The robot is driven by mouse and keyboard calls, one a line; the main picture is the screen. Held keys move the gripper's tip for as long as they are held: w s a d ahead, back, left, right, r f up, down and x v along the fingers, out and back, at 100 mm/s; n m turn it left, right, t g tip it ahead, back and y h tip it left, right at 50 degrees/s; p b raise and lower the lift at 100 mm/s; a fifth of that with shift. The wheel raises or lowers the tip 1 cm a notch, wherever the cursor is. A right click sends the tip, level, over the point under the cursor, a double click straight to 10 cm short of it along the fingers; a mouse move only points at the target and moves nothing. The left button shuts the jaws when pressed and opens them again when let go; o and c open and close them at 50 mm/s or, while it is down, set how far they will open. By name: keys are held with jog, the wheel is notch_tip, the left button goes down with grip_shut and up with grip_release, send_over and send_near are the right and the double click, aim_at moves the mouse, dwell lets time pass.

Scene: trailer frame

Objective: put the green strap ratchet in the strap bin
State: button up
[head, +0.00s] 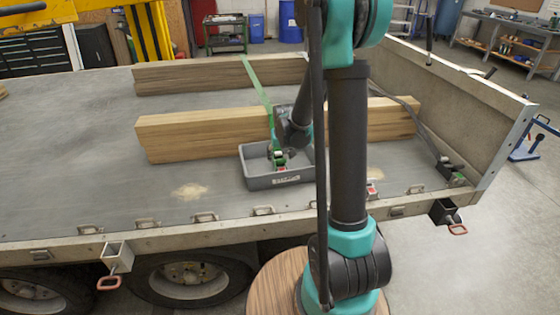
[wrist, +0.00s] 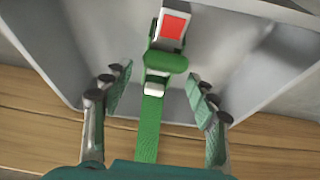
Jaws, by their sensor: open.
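The green strap ratchet (head: 279,158), with a red label, is inside the grey strap bin (head: 262,183) on the trailer bed. In the wrist view the ratchet (wrist: 167,62) lies within the walls of the bin (wrist: 262,35). Its green strap (wrist: 148,128) runs back between my fingers, and in the head view the strap (head: 258,82) stretches across the timbers. My gripper (wrist: 162,82) is open, with one finger on each side of the strap at the ratchet's near end. Gaps show on both sides. In the head view my gripper (head: 275,148) is small and partly hidden.
A timber beam (head: 200,135) lies right behind the bin, and another beam (head: 190,75) lies farther back. A dark strap with a ratchet (head: 447,168) lies at the right by the side wall (head: 455,100). The bed left of the bin is mostly clear.

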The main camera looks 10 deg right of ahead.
jog(key=v, duration=0.6)
jog(key=shift+r, duration=0.15)
jog(key=shift+s+d+r, duration=0.1)
jog(key=shift+s+r, duration=0.15)
jog(key=shift+s, duration=0.25)
jog(key=s+d+f, duration=0.1)
jog(key=s+d, duration=0.1)
jog(key=s, duration=1)
jog(key=s+d+f, duration=0.1)
jog(key=s+f, duration=0.1)
jog(key=s, duration=1)
jog(key=shift+s+d, duration=0.2)
jog(key=shift+d, duration=0.15)
